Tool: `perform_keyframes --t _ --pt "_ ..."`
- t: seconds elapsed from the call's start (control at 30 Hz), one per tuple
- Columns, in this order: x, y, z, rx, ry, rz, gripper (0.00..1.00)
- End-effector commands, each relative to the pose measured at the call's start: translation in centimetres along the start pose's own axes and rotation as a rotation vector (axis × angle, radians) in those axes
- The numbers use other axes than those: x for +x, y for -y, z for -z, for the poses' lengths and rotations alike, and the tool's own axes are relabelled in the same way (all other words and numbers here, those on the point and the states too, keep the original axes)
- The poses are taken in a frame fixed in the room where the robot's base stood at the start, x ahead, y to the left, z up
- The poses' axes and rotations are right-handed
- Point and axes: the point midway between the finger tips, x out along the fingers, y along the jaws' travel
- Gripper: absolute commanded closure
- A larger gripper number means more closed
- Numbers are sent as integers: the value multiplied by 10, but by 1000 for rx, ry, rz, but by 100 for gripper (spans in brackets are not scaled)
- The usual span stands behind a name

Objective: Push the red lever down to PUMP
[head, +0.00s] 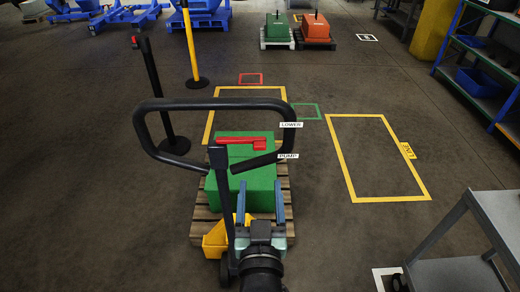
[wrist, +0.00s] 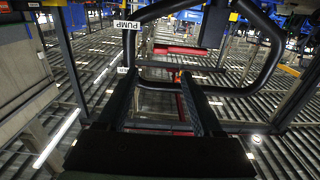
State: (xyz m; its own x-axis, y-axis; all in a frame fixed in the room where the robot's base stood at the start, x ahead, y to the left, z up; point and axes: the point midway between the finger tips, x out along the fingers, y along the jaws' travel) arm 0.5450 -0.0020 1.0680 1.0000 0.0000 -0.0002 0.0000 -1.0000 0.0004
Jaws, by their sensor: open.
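The red lever (head: 240,141) lies about level inside the black loop handle (head: 137,122) of a yellow pallet truck. It sits at a height between the white LOWER label (head: 290,125) and the PUMP label (head: 288,156) on the loop's right side. My gripper (head: 260,187) is open and empty, below the lever and slightly right in the head view, its two fingers pointing away from me. In the wrist view, the fingers (wrist: 160,98) reach toward the loop, and a red bar that looks like the lever (wrist: 180,50) shows beyond them. I see no contact with the lever.
A green block (head: 240,185) rests on a wooden pallet (head: 202,227) behind the handle. Black (head: 152,85) and yellow (head: 190,45) posts stand at left. A grey shelf (head: 480,225) stands at right. The yellow-outlined floor area (head: 347,180) is clear.

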Motion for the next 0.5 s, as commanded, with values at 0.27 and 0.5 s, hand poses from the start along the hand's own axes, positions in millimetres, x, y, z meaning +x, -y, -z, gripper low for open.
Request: perform_keyframes --t 0.27,0.5 --pt "51 1 4 4 -3 1 32" --pt "89 0 4 3 -4 -1 32"
